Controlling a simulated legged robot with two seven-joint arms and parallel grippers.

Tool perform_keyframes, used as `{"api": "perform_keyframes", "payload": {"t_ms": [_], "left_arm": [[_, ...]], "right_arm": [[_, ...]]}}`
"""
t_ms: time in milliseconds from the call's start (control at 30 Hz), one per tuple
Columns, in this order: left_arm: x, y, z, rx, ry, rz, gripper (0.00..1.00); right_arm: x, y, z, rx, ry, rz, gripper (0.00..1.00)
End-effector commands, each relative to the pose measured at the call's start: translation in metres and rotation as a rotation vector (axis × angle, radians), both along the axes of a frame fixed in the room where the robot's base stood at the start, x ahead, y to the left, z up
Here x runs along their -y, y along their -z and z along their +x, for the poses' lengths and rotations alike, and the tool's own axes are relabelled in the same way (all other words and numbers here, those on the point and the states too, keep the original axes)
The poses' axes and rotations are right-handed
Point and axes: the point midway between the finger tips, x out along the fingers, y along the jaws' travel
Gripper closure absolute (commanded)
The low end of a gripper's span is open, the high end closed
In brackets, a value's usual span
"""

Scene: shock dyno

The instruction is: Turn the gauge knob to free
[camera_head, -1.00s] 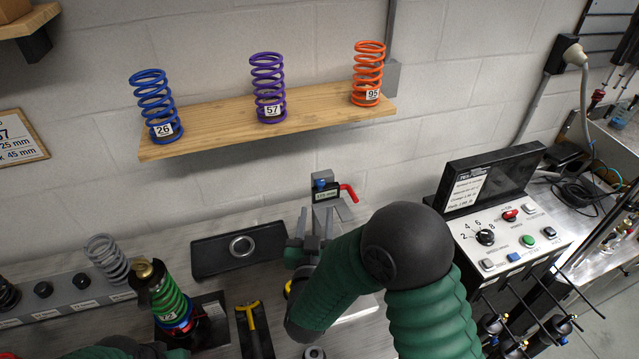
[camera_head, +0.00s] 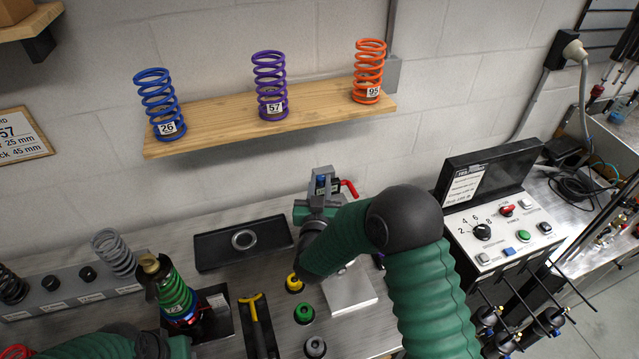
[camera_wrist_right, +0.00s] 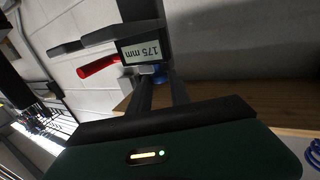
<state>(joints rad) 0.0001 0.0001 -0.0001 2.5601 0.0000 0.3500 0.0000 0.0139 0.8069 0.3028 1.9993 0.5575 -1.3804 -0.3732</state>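The gauge (camera_head: 325,178) stands at the back of the bench against the wall, with a red lever on its right side. In the right wrist view its label reads 175 mm upside down, with the red lever (camera_wrist_right: 97,67) beside it. A blue knob (camera_wrist_right: 160,76) shows partly between my right gripper's fingertips. My right gripper (camera_wrist_right: 160,82) is open, its fingers on either side of the knob; I cannot tell whether they touch it. In the head view my right wrist hides the gauge's lower part. My left arm shows at the lower left, its fingers hidden.
A control box (camera_head: 510,232) with a dial, buttons and a raised lid stands right. A black tray (camera_head: 212,250) lies left of my right arm. A shock with a green spring (camera_head: 177,292) stands front left. Several coloured springs stand on the wooden shelf (camera_head: 215,124) above.

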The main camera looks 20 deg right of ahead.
Motion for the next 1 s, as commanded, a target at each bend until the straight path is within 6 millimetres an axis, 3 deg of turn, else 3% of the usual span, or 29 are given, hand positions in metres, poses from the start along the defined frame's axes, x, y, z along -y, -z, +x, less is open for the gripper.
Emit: {"api": "perform_keyframes", "payload": {"t_ms": [100, 467, 1000], "left_arm": [[0.000, 0.000, 0.000, 0.000, 0.000, 0.000, 0.64], [0.000, 0.003, 0.000, 0.000, 0.000, 0.000, 0.64], [0.000, 0.046, 0.000, 0.000, 0.000, 0.000, 0.64]], "right_arm": [[-0.003, 0.000, 0.000, 0.001, -0.005, 0.001, 1.00], [-0.001, 0.000, 0.000, 0.001, -0.027, 0.000, 1.00], [0.010, 0.004, -0.002, 0.001, -0.361, -0.001, 1.00]]}}
